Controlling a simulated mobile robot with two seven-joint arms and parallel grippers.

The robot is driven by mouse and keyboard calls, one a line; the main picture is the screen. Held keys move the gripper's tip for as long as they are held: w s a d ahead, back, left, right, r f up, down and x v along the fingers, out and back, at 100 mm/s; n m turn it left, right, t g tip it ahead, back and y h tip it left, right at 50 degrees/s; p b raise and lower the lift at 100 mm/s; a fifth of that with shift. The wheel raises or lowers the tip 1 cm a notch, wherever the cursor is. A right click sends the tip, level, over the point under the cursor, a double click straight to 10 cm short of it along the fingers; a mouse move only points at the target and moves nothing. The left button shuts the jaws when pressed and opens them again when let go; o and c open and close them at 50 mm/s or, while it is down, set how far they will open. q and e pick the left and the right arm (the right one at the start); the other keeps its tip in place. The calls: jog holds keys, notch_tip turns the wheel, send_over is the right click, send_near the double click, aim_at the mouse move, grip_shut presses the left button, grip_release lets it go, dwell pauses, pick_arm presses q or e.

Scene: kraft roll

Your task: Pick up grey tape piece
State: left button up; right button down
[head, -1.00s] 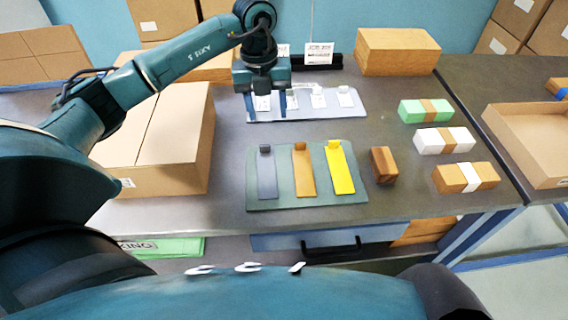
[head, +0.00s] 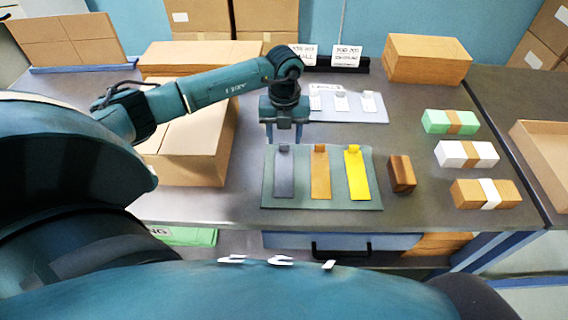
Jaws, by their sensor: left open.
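The grey tape piece (head: 284,176) lies flat at the left end of a green-grey mat (head: 332,203), its raised tab at the far end. An orange-brown tape piece (head: 320,175) and a yellow tape piece (head: 357,177) lie to its right on the same mat. My left gripper (head: 284,136) is open and empty, pointing down above the far end of the grey piece. Its fingers partly overlap the area by the tab; the exact height above it is hard to tell. My right gripper is not in view.
A large cardboard box (head: 193,150) stands close on the left. A pale tray (head: 365,116) with white tags lies behind the mat. A brown block (head: 401,173) sits right of the mat, with green (head: 450,122), white (head: 466,154) and tan (head: 485,193) banded blocks farther right.

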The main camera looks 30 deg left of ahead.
pick_arm(q)
notch_tip(320, 180, down, 2)
jog(key=shift+f, duration=0.15)
jog(key=c, duration=1.1)
